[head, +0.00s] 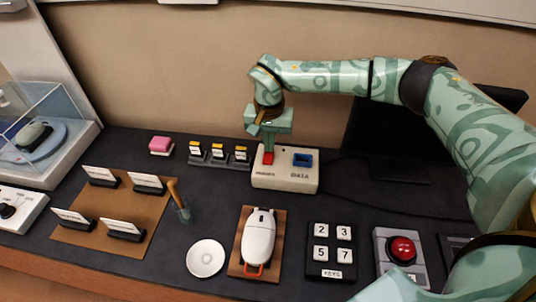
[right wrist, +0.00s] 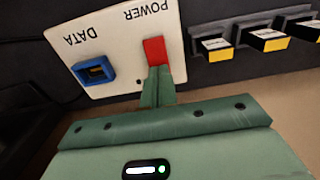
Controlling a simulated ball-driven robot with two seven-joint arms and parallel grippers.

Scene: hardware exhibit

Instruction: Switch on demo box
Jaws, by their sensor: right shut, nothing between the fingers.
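The demo box (head: 285,180) is a cream box on the dark counter, in the middle of the head view. It has a red power switch (head: 268,158) and a blue data port (head: 302,160) on top. In the right wrist view the box (right wrist: 115,50) shows upside down, with the words POWER and DATA. My right gripper (head: 268,146) is shut and empty, pointing down right above the red switch. In the right wrist view its fingertips (right wrist: 157,75) are at the edge of the red switch (right wrist: 154,51); whether they press it I cannot tell. My left gripper is not in view.
Yellow-topped black blocks (head: 218,154) stand left of the box, with a pink block (head: 160,145) beyond. In front are a white mouse-like device (head: 258,238), a number keypad (head: 331,250) and a red button (head: 401,249). A dark monitor (head: 390,140) stands behind, right.

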